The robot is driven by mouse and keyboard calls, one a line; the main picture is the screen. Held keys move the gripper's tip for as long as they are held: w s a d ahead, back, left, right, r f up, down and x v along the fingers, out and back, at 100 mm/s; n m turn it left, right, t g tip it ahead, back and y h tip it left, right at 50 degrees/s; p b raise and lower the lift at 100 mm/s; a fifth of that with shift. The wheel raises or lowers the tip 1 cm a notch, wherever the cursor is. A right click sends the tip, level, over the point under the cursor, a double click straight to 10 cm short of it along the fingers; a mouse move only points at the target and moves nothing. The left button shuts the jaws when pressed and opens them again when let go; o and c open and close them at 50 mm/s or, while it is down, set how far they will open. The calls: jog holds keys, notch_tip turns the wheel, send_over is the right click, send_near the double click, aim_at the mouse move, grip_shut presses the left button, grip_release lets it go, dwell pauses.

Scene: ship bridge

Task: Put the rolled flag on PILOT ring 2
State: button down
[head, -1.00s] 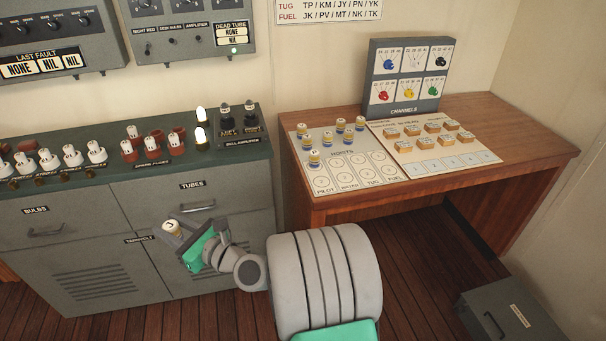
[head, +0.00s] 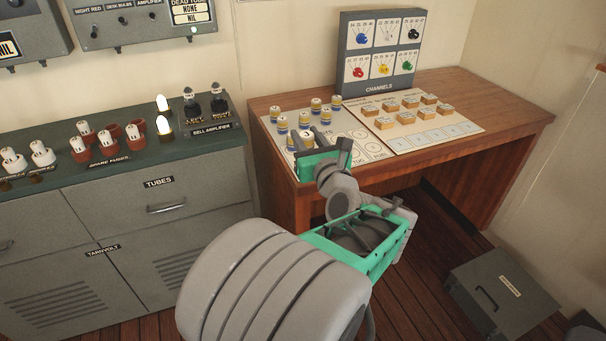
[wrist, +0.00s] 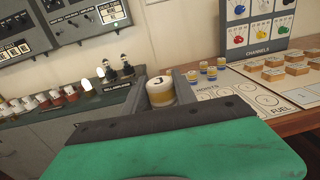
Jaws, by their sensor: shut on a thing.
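My gripper (head: 309,142) is over the near left part of the hoists board (head: 362,130). In the wrist view it is shut on a rolled flag (wrist: 160,91), which stands upright between the two fingers. The flag has a white top marked with a dark J and a yellowish band below. In the head view I cannot clearly tell the held flag from the flags behind it. The PILOT column and its rings are hidden behind my gripper in both views. Some of the board's other rings (wrist: 267,100) show to the right in the wrist view.
Several rolled flags (head: 315,105) stand at the back of the board. Wooden blocks (head: 411,102) sit on a second sheet to the right. The CHANNELS box (head: 382,87) stands behind. A dark cabinet top with fuses (head: 107,138) is at left. A grey box (head: 502,292) lies on the floor.

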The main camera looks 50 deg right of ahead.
jog(key=s+d+m+g+h, duration=0.1)
jog(key=s+d+h, duration=0.1)
jog(key=s, duration=0.2)
jog(key=w+d+f, duration=0.2)
jog(key=w+f, duration=0.1)
jog(key=w, duration=0.1)
jog(key=w+d+f+b, duration=0.1)
jog(key=w+d+f, duration=0.1)
jog(key=w+f, duration=0.1)
jog(key=w+d+f+b, duration=0.1)
jog(key=w+d+f, duration=0.2)
jog(key=w, duration=0.1)
jog(key=shift+w+d+f, duration=0.1)
jog(key=shift+w+f, duration=0.1)
jog(key=shift+w, duration=0.2)
notch_tip(320, 180, down, 3)
jog(key=shift+w+d+f+b, duration=0.1)
jog(key=shift+w+b, duration=0.05)
jog(key=shift+b, duration=0.3)
jog(key=shift+f, duration=0.1)
jog(key=c, duration=1)
grip_release()
